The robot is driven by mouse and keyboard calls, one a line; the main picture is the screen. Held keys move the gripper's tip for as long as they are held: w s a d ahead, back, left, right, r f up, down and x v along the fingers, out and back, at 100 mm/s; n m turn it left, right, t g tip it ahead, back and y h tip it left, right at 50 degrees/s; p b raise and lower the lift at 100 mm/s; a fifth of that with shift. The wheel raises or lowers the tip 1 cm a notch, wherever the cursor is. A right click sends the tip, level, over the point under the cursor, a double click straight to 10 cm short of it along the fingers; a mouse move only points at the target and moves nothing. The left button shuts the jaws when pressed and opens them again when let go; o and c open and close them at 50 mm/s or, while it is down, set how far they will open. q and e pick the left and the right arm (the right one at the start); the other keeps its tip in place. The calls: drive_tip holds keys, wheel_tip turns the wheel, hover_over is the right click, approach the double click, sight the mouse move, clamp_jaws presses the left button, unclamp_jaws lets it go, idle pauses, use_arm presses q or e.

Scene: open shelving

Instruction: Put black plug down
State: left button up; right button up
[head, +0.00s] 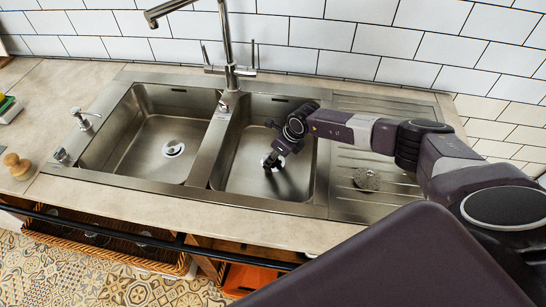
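My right arm comes in from the right and reaches over the right basin (240,178) of a steel double sink. My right gripper (272,158) is low in this basin, over the area of its drain. Something small and black shows at its fingertips. I cannot tell whether this is the black plug or the fingertips themselves, nor whether the fingers are open or shut. No black plug is clearly seen elsewhere. My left gripper is not in view.
The left basin (130,150) is empty, with a bright drain (173,148). A tall tap (228,55) stands behind the divider. A round grey disc (367,179) lies on the drainboard (350,205). A wooden knob-like object (17,165) stands at the left. A dark rail (150,240) runs below the counter.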

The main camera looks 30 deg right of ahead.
drive_tip(key=o, duration=0.4)
drive_tip(key=shift+s+f, duration=0.1)
drive_tip(key=shift+f, duration=0.25)
drive_tip(key=shift+r, duration=0.1)
drive_tip(key=shift+r, duration=0.25)
drive_tip(key=v, duration=1.2)
drive_tip(key=shift+r, duration=0.4)
